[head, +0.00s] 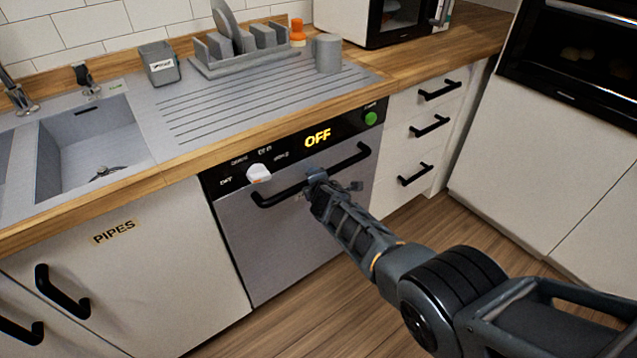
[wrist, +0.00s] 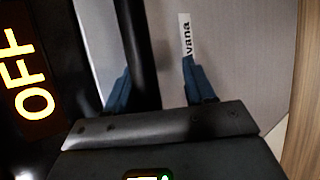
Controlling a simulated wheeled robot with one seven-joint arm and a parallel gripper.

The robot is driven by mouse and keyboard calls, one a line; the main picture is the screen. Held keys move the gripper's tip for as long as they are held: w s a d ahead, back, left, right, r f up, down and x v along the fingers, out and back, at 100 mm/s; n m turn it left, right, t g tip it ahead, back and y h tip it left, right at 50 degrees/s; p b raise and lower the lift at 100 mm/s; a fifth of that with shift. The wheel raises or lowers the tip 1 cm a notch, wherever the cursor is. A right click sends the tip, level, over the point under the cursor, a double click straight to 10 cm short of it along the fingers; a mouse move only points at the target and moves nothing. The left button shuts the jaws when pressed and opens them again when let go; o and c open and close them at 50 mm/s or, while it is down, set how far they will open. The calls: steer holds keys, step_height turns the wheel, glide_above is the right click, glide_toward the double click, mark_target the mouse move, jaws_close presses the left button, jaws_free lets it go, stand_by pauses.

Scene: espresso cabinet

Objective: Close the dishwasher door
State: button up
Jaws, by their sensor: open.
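The dishwasher door (head: 275,245) is a silver front with a black panel reading OFF, a white knob (head: 259,173) and a green button (head: 371,118). It stands upright and looks flush with the cabinet beside it. Its black bar handle (head: 279,198) runs across the top. My gripper (head: 317,177) is at the middle of this handle. In the wrist view my gripper (wrist: 156,80) is open, with the handle bar (wrist: 137,45) between its two blue fingers. I cannot tell whether either finger touches the bar. A small label (wrist: 186,35) shows on the door.
The wooden counter (head: 435,45) with the sink (head: 90,145) and a dish rack (head: 240,55) lies above. White drawers (head: 425,130) stand to the right, and a cupboard marked PIPES (head: 150,265) to the left. The floor (head: 290,320) in front is clear apart from my arm.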

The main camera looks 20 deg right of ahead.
steer(key=shift+w+r, duration=0.35)
steer(key=shift+r, duration=0.2)
steer(key=shift+s+a+r+p, duration=0.1)
steer(key=shift+s+r+p, duration=0.2)
steer(key=shift+p, duration=0.65)
steer(key=f+p+v, duration=0.1)
steer(key=p+v, duration=0.4)
steer(key=v, duration=0.2)
steer(key=shift+s+p, duration=0.3)
steer(key=shift+s, duration=0.1)
steer(key=shift+f, duration=0.2)
